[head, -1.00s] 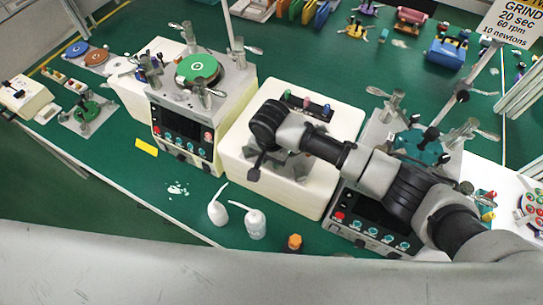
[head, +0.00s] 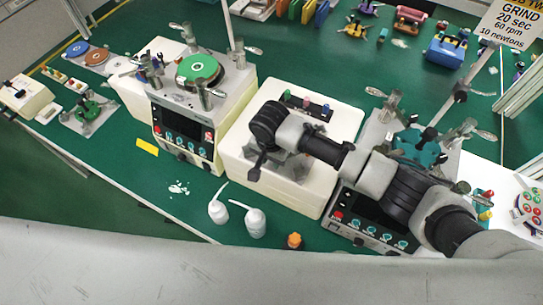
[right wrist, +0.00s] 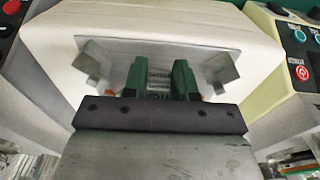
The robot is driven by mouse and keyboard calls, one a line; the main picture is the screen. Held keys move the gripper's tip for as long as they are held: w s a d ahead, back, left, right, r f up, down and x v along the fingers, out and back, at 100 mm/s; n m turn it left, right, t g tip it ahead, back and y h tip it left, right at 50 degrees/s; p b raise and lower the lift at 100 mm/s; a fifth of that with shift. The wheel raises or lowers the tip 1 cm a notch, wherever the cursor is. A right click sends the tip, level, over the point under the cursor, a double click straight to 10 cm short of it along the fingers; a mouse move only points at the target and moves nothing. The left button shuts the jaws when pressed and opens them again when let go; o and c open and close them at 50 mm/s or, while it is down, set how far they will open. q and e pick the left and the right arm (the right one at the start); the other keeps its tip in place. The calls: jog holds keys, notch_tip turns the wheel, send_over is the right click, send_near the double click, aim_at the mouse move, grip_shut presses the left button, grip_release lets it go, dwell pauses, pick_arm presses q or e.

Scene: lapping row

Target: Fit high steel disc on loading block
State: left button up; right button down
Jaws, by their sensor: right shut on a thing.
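My right gripper (right wrist: 159,68) points at a cream block (right wrist: 220,28) in the right wrist view. Its two green fingers are shut on a small grey ridged metal piece (right wrist: 158,80); I cannot tell for certain that it is the steel disc. Beyond the fingers, a grey metal fixture with upturned clips (right wrist: 110,55) is on the block. In the head view the cream block (head: 235,150) stands between two lapping machines; my right wrist covers part of it and hides the fingertips. My left gripper is not in view.
The left lapping machine (head: 185,125) carries a green disc (head: 198,67). The right machine (head: 370,215) lies partly under my arm. Two white bottles (head: 255,223) and an orange-capped jar (head: 294,241) stand in front. Coloured pegs (head: 306,102) stand at the block's back.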

jog(key=shift+r, duration=0.1)
jog(key=shift+p, duration=0.45)
jog(key=shift+p, duration=0.35)
dwell(0.4)
jog(key=shift+f+b, duration=0.6)
jog(key=shift+f, duration=0.6)
jog(key=c, duration=0.8)
grip_release()
jog(key=shift+r, duration=0.1)
notch_tip(320, 180, up, 11)
jog(key=b, duration=0.2)
jog(key=shift+s, duration=0.2)
jog(key=shift+a+f, duration=0.15)
jog(key=shift+f, duration=0.1)
